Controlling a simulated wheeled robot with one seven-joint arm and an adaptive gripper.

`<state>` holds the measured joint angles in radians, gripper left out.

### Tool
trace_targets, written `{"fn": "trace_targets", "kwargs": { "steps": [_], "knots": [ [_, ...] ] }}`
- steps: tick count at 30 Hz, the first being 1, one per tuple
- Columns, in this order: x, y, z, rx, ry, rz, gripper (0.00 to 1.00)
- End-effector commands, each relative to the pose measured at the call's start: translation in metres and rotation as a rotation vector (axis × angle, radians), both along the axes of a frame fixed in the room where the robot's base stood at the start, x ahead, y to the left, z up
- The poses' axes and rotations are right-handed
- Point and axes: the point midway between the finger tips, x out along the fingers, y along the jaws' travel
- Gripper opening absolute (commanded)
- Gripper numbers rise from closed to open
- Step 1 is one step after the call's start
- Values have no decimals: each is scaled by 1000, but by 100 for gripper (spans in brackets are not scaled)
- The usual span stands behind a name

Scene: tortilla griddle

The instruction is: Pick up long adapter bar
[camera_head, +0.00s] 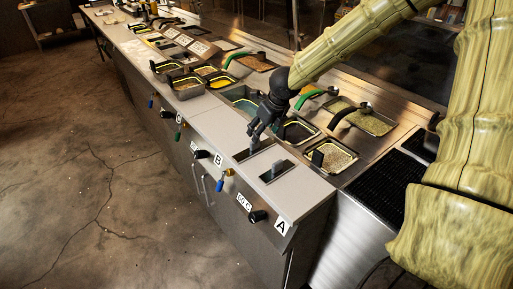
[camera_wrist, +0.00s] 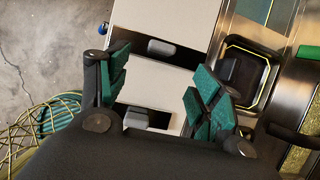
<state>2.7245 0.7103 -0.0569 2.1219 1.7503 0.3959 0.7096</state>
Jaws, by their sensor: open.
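My gripper (camera_head: 260,132) is open and points down above the near end of the counter. In the wrist view its green-padded fingers (camera_wrist: 162,78) stand apart with nothing between the pads. Below them is a pale panel with a dark slot on either side. A grey block (camera_wrist: 160,47) sits in the far slot and another grey block (camera_wrist: 137,118) in the near one. The near-end block also shows in the head view (camera_head: 279,169). I cannot tell for sure which piece is the long adapter bar; my gripper hides part of the area.
Pans with green or black handles line the counter, including a dark pan (camera_wrist: 246,72) right of my gripper and a grain-filled pan (camera_head: 334,156). Knobs and labels A (camera_head: 282,226) and B (camera_head: 218,160) are on the front. A black grate (camera_head: 385,203) lies at right. The floor at left is open.

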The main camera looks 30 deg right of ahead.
Motion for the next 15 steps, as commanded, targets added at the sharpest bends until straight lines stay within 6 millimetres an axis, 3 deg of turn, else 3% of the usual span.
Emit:
{"fn": "trace_targets", "kwargs": {
  "steps": [6, 15],
  "knots": [
    [12, 0, -24, -2, 9, -2, 65],
    [16, -2, -32, -2, 7, -5, 65]
  ]
}}
